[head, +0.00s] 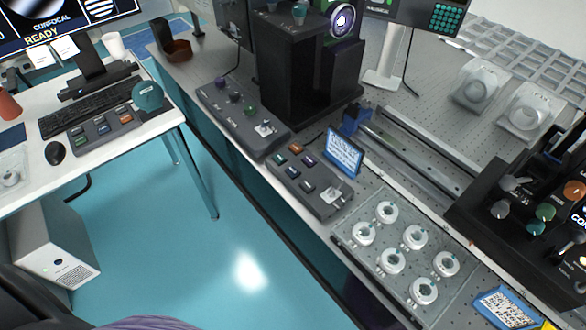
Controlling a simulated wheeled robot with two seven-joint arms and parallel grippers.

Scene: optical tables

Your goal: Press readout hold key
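I cannot read any label that marks the readout hold key. A dark key box (308,184) with several small coloured keys and a light switch plate stands near the front edge of the optical table. A second dark box (243,118) with knobs and a switch plate sits behind it to the left. Neither of my grippers is in view.
A blue-framed sign (343,153) stands beside the dark key box. A tray (349,234) of white ring-shaped parts lies to the right. A tall black instrument (292,75) rises behind. The teal floor (190,255) between desk and optical table is clear.

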